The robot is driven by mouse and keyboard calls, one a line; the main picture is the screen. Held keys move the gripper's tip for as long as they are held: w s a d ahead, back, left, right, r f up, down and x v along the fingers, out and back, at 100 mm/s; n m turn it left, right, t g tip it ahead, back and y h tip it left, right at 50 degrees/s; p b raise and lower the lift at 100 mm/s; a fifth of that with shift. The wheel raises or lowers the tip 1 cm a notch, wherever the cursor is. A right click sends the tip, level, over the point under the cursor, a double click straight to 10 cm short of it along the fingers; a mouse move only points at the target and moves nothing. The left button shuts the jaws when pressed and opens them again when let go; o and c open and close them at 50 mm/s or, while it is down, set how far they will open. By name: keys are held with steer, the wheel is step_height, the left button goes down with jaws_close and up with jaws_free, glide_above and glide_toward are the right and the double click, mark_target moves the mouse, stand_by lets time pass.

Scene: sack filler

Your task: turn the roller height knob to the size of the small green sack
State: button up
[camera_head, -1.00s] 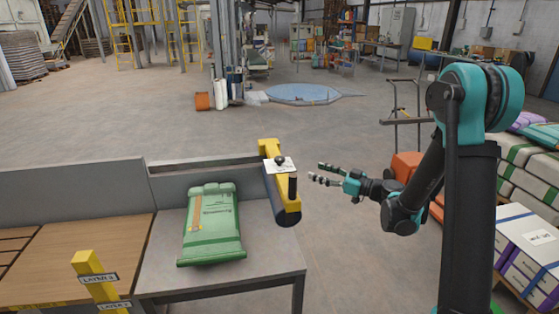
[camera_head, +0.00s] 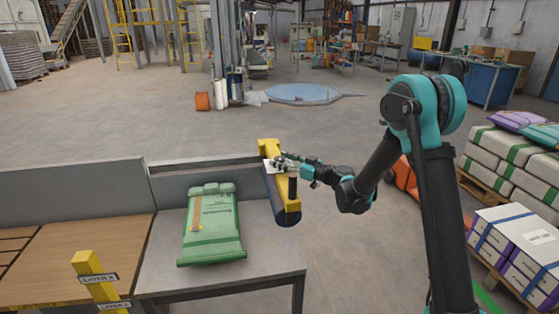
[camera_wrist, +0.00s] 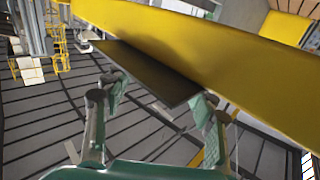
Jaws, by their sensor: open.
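The green sack (camera_head: 212,228) lies flat on the grey table, left of the yellow roller beam (camera_head: 288,203). A dark roller (camera_head: 282,212) hangs under the beam.
A grey wall (camera_head: 160,188) runs behind the table (camera_head: 165,262). A yellow layer post (camera_head: 95,285) stands at front left. Stacked sacks (camera_head: 500,160) are at right.

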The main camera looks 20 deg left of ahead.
steer(key=shift+w+a, duration=0.1)
steer(key=shift+a, duration=0.4)
steer(key=c, duration=1.1)
steer(key=shift+c, duration=0.2)
steer(key=shift+g, duration=0.3)
steer(key=shift+w+n+g, duration=0.1)
steer(key=shift+n+g, duration=0.7)
steer(key=shift+g, duration=0.1)
steer(key=n+g, duration=0.4)
steer(key=g, duration=0.2)
steer(key=shift+g, duration=0.4)
steer(key=n+g+h, duration=0.2)
steer(key=n+g, duration=0.1)
steer(key=n+g+h, duration=0.2)
steer(key=n+g, duration=0.1)
steer(key=g, duration=0.1)
steer(key=shift+g+h, duration=0.3)
steer(key=shift+h, duration=0.4)
